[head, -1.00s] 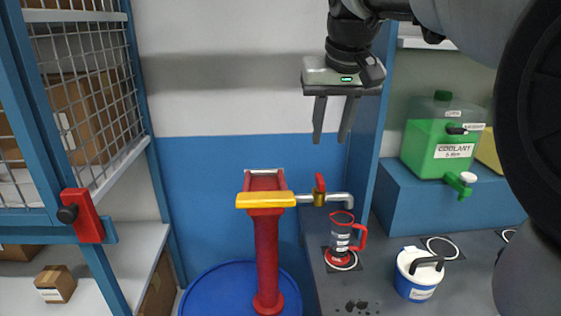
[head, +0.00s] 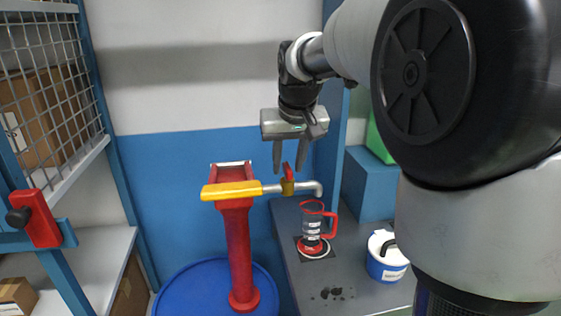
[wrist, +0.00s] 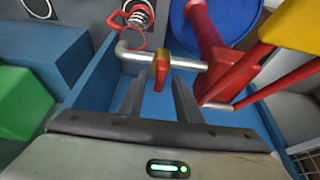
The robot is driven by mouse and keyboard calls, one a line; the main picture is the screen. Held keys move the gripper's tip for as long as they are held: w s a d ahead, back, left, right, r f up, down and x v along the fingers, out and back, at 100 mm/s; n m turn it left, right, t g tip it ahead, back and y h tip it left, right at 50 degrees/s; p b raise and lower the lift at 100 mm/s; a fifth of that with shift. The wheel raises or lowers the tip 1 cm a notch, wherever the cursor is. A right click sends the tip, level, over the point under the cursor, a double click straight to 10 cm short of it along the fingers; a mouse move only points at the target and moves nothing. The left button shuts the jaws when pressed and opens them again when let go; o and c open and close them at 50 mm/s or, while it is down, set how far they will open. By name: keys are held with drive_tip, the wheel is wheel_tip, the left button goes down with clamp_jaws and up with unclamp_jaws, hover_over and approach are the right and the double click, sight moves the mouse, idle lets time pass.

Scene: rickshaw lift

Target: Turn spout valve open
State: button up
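The spout valve (head: 287,181) has a red lever on a brass body, set in a grey pipe that runs right from the red pump (head: 237,245) and its yellow handle (head: 231,190). The lever stands upright in the head view. In the wrist view the red lever (wrist: 161,76) shows between and just beyond the fingertips of my gripper (wrist: 168,80). I cannot tell whether a finger touches it.
A clear jug with a red handle (head: 331,222) stands below the spout (head: 318,189) on the grey bench. A blue and white tub (head: 387,258) is to its right. A blue drum (head: 190,290) is under the pump. A mesh cage (head: 50,95) stands left.

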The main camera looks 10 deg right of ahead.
drive_tip(key=shift+c, duration=0.4)
clamp_jaws()
drive_tip(key=shift+n, duration=0.3)
drive_tip(key=n+y+p, duration=0.1)
drive_tip(key=n, duration=0.1)
drive_tip(key=shift+d+r+n, duration=0.1)
drive_tip(key=shift+d+n, duration=0.05)
drive_tip(key=shift+n, duration=0.25)
drive_tip(key=n+y, duration=0.1)
drive_tip(key=n, duration=0.1)
drive_tip(key=n+g+p, duration=0.1)
drive_tip(key=n, duration=0.1)
drive_tip(key=shift+w+d+y, duration=0.1)
drive_tip(key=shift+d+y, duration=0.05)
drive_tip(key=shift+y, duration=0.25)
drive_tip(key=n+g+p, duration=0.1)
drive_tip(key=n, duration=0.2)
drive_tip(key=n+y+p, duration=0.1)
drive_tip(key=n, duration=0.1)
drive_tip(key=shift+w+n+g, duration=0.15)
drive_tip(key=shift+n+g, duration=0.25)
drive_tip(key=shift+w+n+g+y+p, duration=0.15)
drive_tip(key=shift+n+g+p, duration=0.4)
drive_tip(key=shift+n, duration=0.6)
drive_tip(key=shift+s+n+g+y+p, duration=0.15)
drive_tip(key=shift+n+g+p, duration=0.2)
drive_tip(key=shift+n+p, duration=0.6)
drive_tip(key=shift+w+n, duration=0.15)
drive_tip(key=shift+n, duration=0.25)
